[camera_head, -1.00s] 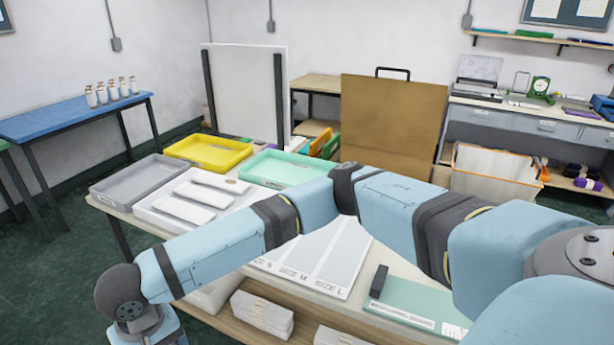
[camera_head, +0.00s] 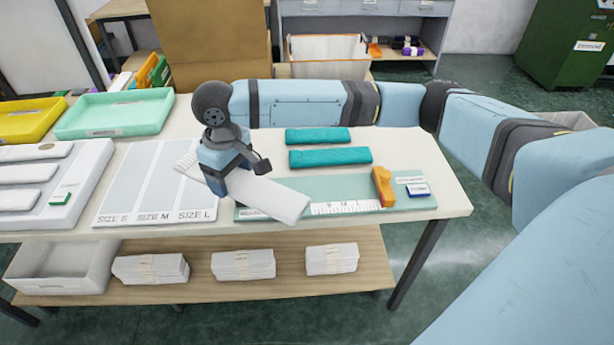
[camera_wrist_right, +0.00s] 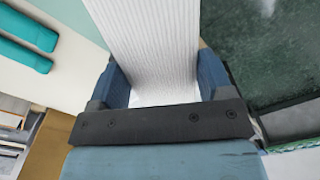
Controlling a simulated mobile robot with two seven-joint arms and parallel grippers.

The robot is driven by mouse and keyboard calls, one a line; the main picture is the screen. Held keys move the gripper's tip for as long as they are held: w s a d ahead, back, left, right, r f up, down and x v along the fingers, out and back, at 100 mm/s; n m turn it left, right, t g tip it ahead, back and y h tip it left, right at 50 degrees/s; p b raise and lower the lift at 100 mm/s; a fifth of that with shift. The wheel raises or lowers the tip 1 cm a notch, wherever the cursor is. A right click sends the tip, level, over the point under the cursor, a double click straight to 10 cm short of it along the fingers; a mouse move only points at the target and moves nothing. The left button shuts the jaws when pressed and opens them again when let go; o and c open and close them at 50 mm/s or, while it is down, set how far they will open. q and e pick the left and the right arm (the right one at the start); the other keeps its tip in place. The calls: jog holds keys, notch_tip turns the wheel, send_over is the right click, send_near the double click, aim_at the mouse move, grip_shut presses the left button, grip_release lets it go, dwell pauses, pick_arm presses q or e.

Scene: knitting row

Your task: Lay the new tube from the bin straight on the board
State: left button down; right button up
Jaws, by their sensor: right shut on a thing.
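A white ribbed tube (camera_head: 275,198) is held in my right gripper (camera_head: 232,182). In the right wrist view the same tube (camera_wrist_right: 150,45) runs between the blue fingers of my right gripper (camera_wrist_right: 160,92), which are shut on it. In the head view the tube slants across the left end of the pale green board (camera_head: 350,187), its near end towards the table's front edge. I cannot tell whether it touches the board. The board has a ruler strip along its front. My left gripper is not in view.
Two teal knitted pieces (camera_head: 330,155) lie behind the board. An orange tool (camera_head: 382,187) and a small blue item (camera_head: 417,189) are at its right end. A size chart (camera_head: 150,195) lies left of the board. Several white bundles (camera_head: 243,265) are on the lower shelf.

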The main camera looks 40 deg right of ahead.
jog(key=w+d+n+b, duration=0.3)
jog(key=d+n, duration=0.1)
jog(key=d, duration=0.9)
jog(key=r+n+b, duration=0.1)
jog(key=n, duration=0.2)
send_over(301, 185)
jog(key=s+a, duration=0.1)
jog(key=s, duration=0.1)
notch_tip(301, 185, down, 12)
jog(key=shift+a+f+b, duration=0.15)
jog(key=shift+f+b, duration=0.1)
jog(key=shift+b, duration=0.4)
notch_tip(301, 185, down, 6)
jog(key=shift+f, duration=0.25)
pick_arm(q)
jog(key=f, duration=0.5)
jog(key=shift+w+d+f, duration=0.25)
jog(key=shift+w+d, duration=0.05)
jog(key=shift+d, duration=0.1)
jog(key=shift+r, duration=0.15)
pick_arm(e)
jog(key=shift+f, duration=0.1)
jog(key=o, duration=0.9)
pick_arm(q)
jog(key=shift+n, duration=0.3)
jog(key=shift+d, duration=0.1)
